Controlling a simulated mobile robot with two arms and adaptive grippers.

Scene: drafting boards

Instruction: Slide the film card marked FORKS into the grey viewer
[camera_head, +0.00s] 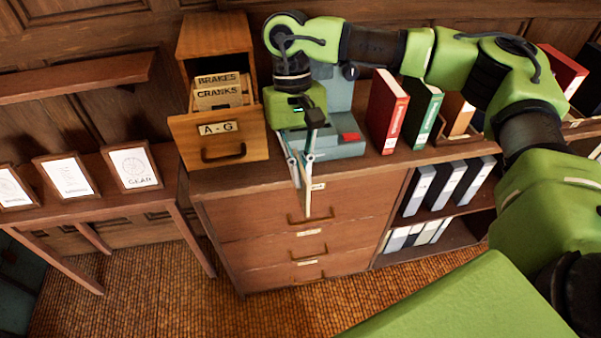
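My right gripper (302,178) points down in front of the cabinet top's front edge. A thin, pale strip (308,203) sits between its fingertips and hangs below them. It looks like a card seen almost edge-on, and no marking on it can be read. The grey viewer (339,149), with a red part at its right front, stands on the cabinet top behind the gripper, which hides part of it. The strip is in front of the viewer and appears apart from it. My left gripper is out of view.
An open card drawer (243,152) labelled A - G, left of the viewer, holds cards reading BRAKES and CRANKS. Red (385,115) and green (421,112) binders stand to the right. Framed sheets (134,168) stand on a side table at left.

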